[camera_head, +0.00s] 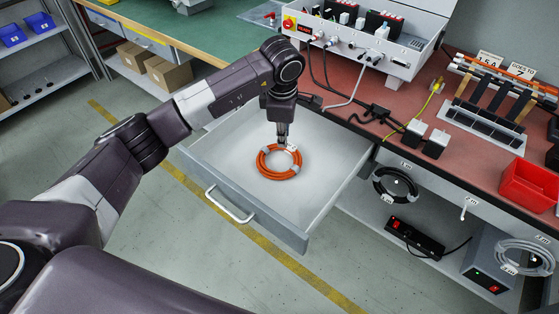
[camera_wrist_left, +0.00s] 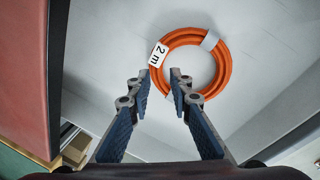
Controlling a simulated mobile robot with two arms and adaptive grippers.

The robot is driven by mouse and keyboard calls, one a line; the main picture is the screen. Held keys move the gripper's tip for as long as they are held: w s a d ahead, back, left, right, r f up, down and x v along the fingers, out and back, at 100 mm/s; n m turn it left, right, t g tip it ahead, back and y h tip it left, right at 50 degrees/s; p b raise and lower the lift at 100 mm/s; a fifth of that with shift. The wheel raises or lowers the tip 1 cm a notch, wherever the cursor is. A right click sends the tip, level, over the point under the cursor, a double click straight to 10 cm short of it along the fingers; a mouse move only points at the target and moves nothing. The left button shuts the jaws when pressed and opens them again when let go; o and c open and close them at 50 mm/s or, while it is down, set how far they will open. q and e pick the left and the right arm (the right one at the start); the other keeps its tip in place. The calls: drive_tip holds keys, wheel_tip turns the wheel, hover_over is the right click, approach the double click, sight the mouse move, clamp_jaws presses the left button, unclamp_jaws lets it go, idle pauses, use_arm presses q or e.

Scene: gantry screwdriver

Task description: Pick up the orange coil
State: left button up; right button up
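The orange coil (camera_head: 279,172) lies flat in the open drawer (camera_head: 228,172) of the workbench. In the left wrist view the orange coil (camera_wrist_left: 222,68) shows a white "2 m" tag and a pale band. My left gripper (camera_head: 282,140) points down over the coil's far edge. In the left wrist view its two fingers (camera_wrist_left: 161,75) are apart, with the tag side of the ring beyond and between the tips. I cannot tell whether the fingers touch the coil. My right gripper is not in view.
The drawer's walls surround the coil, and its front has a handle (camera_head: 229,206). The red workbench top (camera_head: 455,160) carries cables, adapters and a red bin (camera_head: 529,186). A black coil (camera_head: 396,185) hangs under the bench. The rest of the drawer is empty.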

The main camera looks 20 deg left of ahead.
use_arm(q)
drive_tip(key=f, duration=0.2)
drive_tip(key=w+f, duration=0.1)
drive_tip(key=f, duration=0.2)
drive_tip(key=shift+r, duration=0.1)
drive_tip(key=c, duration=0.5)
clamp_jaws()
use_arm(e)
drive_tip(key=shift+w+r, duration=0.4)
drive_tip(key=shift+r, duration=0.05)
use_arm(q)
drive_tip(key=shift+w, duration=0.1)
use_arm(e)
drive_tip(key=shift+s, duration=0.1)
use_arm(q)
wheel_tip(320, 180, up, 10)
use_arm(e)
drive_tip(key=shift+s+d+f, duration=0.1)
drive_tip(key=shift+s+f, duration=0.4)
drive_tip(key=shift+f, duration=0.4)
